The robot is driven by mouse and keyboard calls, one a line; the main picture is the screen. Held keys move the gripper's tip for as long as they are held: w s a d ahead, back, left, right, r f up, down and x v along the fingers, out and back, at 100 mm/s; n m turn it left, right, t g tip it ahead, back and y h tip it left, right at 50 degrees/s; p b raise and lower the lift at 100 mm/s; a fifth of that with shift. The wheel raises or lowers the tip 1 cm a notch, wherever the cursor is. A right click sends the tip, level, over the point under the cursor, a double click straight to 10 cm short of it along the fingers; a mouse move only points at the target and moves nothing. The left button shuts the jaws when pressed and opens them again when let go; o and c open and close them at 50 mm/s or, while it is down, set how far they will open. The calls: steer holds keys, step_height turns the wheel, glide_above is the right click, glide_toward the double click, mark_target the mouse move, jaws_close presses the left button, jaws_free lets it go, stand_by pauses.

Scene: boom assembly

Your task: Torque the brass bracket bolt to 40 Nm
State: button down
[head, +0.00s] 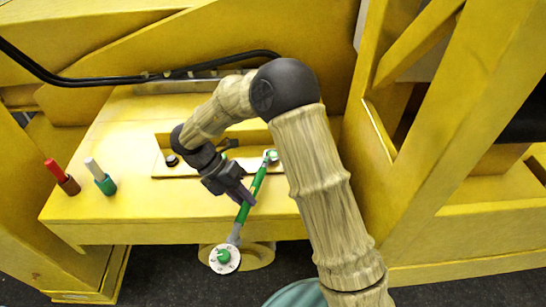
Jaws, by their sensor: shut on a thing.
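A green torque wrench (257,183) lies slantwise over the yellow bench. Its upper end meets a small bolt (272,156) at the right end of the brass-yellow bracket plate (185,171); whether it is fully seated on the bolt I cannot tell. Its grey lower end reaches past the bench's front edge, by a white round disc with a green centre (224,258). My gripper (246,196) is shut on the wrench's green handle, about midway along. A dark bolt head (171,160) shows at the plate's left end. My wrist hides part of the plate. No torque reading is legible.
A red-handled tool (61,176) and a white-and-green one (101,177) stand at the bench's left. A black hose (120,79) runs along the back. A yellow frame (435,150) rises at the right. The bench's left front (140,218) is clear.

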steer(key=shift+s+d+n+t, duration=0.15)
steer(key=shift+s+d+n, duration=0.1)
steer(key=shift+d, duration=0.15)
steer(key=shift+s+d+n+t, duration=0.15)
steer(key=shift+d+n, duration=0.1)
steer(key=shift+d, duration=0.15)
steer(key=shift+r, duration=0.1)
steer(key=shift+r+p, duration=2.1)
steer(key=shift+p, duration=0.05)
steer(key=shift+r, duration=0.1)
